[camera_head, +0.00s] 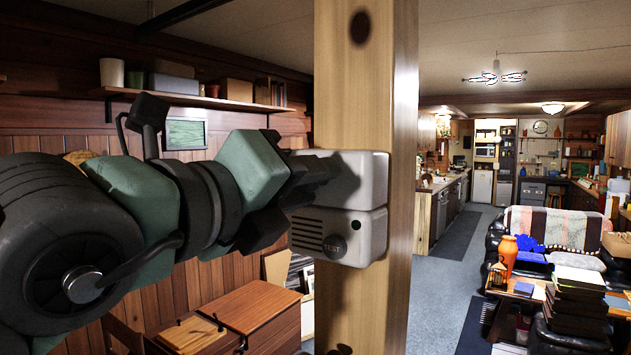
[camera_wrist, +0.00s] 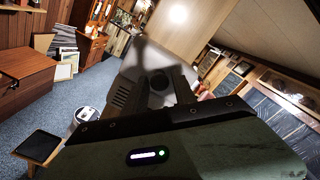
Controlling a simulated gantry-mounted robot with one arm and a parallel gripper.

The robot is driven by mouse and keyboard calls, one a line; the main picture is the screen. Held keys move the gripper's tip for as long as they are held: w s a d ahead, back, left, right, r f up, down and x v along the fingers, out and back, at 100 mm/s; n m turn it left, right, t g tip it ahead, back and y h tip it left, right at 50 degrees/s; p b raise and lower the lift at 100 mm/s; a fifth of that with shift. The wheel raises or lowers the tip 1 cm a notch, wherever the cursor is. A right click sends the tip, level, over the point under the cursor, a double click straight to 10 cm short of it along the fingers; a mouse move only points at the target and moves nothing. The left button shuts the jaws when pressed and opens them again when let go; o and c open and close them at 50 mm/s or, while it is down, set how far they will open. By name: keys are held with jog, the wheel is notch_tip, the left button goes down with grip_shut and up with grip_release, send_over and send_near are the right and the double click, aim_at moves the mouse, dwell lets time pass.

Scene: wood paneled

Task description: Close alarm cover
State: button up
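The alarm (camera_head: 345,238) is a pale grey box on the front of a wooden post. Its lower part has slots and a round dark TEST button. The cover (camera_head: 370,178) appears to be the upper block, with a dark seam between it and the lower part. My gripper (camera_head: 325,170) reaches in from the left and its tip is at the cover's front; contact is not clear. In the wrist view the alarm (camera_wrist: 122,92) is behind the dark fingers (camera_wrist: 165,85), which hide part of it.
The wooden post (camera_head: 362,80) stands close in front of me. A wooden cabinet (camera_head: 245,310) is low at the left, and a shelf (camera_head: 200,100) runs along the panelled wall. Open carpet (camera_head: 440,300) lies right of the post, with a table and sofa beyond.

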jog(key=o, duration=0.3)
jog(key=b+v, duration=0.3)
jog(key=v, duration=0.7)
jog(key=shift+s+a, duration=0.25)
jog(key=shift+s, duration=0.05)
